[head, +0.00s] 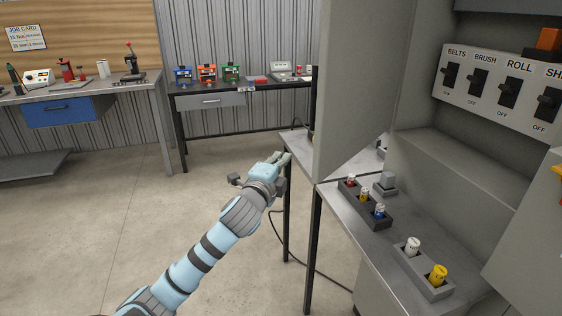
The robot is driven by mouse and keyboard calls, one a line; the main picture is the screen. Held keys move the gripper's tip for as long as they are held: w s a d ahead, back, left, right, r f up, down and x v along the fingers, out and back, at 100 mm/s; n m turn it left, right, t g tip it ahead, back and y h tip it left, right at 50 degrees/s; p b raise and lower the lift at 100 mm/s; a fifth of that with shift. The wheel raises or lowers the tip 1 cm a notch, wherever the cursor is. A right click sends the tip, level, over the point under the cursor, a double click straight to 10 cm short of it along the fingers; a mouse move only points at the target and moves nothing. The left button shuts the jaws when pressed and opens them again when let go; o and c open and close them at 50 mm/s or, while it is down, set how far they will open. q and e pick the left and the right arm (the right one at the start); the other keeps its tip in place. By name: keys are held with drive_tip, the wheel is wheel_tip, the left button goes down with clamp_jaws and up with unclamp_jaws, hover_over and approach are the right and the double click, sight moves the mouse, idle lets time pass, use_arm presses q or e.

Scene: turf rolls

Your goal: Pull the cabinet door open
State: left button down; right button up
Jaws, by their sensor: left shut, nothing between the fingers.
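The grey cabinet (455,165) stands at the right, its inside with a switch panel in view. A tall grey panel (352,95), which looks like its door, stands swung out at the cabinet's left side. No handle shows on the face I see. My left gripper (284,158) is shut and empty, left of the panel's lower edge and apart from it in the picture. Its depth relative to the panel is hard to tell. My right gripper is not in view.
A row of switches (506,88) is inside the cabinet. A grey bench (345,212) below holds dark and grey blocks with coloured fuses (380,211). A cable lies on the floor below. Workbenches (75,93) line the back wall; the floor (110,220) at left is clear.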

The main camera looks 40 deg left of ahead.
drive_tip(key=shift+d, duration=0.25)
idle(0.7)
